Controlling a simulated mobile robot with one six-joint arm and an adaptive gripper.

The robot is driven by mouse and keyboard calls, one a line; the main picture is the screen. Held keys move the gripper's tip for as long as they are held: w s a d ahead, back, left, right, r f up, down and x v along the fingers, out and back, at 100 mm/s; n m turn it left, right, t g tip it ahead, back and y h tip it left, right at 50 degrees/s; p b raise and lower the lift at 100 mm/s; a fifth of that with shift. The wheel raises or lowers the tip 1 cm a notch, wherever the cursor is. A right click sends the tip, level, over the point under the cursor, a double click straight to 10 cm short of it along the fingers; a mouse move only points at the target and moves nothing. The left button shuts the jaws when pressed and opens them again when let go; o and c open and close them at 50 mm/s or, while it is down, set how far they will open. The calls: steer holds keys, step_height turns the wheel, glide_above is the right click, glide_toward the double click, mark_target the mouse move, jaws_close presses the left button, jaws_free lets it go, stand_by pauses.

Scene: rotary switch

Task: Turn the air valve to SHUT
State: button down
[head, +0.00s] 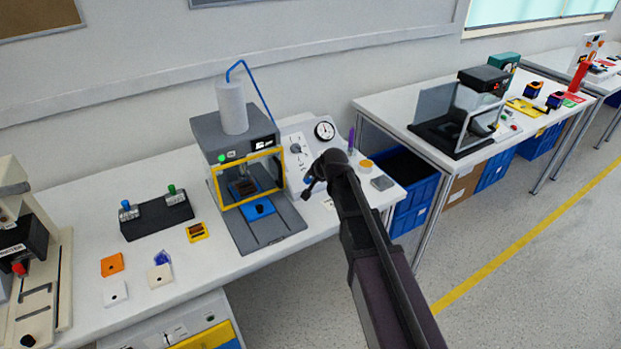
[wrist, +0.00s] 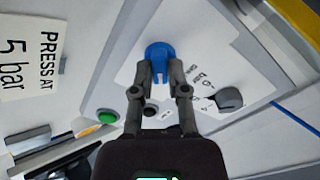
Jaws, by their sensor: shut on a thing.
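A round blue knob (wrist: 159,52) sits on the pale sloping panel (wrist: 127,72) in the wrist view. My gripper (wrist: 158,78) reaches over the panel and is shut on this knob, with a fingertip on each side of its handle. The knob's lower part is partly hidden by the fingers. No SHUT mark is readable. In the head view my gripper (head: 312,188) is at the front of the panel (head: 298,136), right of the press, and my arm hides part of that area.
A dark knob (wrist: 230,97) beside "bar" lettering and a green button (wrist: 107,117) flank my fingers. A "PRESS AT 5 bar" sign (wrist: 35,60) is at left. In the head view the grey press (head: 228,135) stands close left, and a gauge (head: 325,130) tops the panel.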

steer(key=n, duration=0.5)
steer(key=shift+n, duration=0.4)
steer(key=n, duration=0.4)
steer(key=shift+s+n, duration=0.1)
steer(key=shift+n, duration=0.3)
steer(key=c, duration=0.6)
jaws_free()
steer(key=shift+c, duration=0.2)
steer(key=shift+m, duration=0.5)
